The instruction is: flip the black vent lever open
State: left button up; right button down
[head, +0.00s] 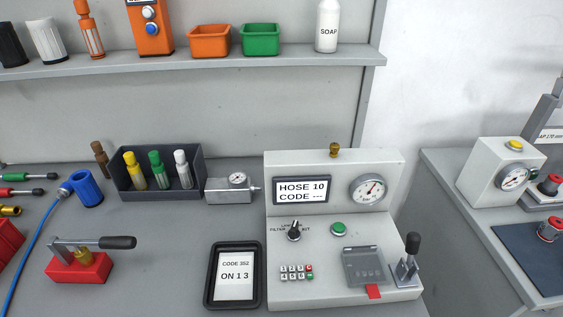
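A lever with a black handle (412,243) stands nearly upright on a small metal bracket at the right front of the light grey test unit (340,292). Its label, if any, cannot be read. The unit has a display (301,190) reading "HOSE 10 CODE ---" and a round dial gauge (369,189). Its sloped front carries a black selector knob (294,231), a green button (338,229), a small keypad (296,272) and a grey hinged-looking plate (364,266) with a red tab. Neither of my grippers is in view.
A tablet (235,275) reading "CODE 352 ON 1 3" lies left of the unit. A red clamp (79,266) with a black handle sits at the left. A dark bin (157,188) holds coloured fittings. A shelf (190,64) runs above. Bare bench lies between clamp and tablet.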

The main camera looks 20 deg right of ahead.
aim_at(413, 239)
jog(key=z, duration=1.7)
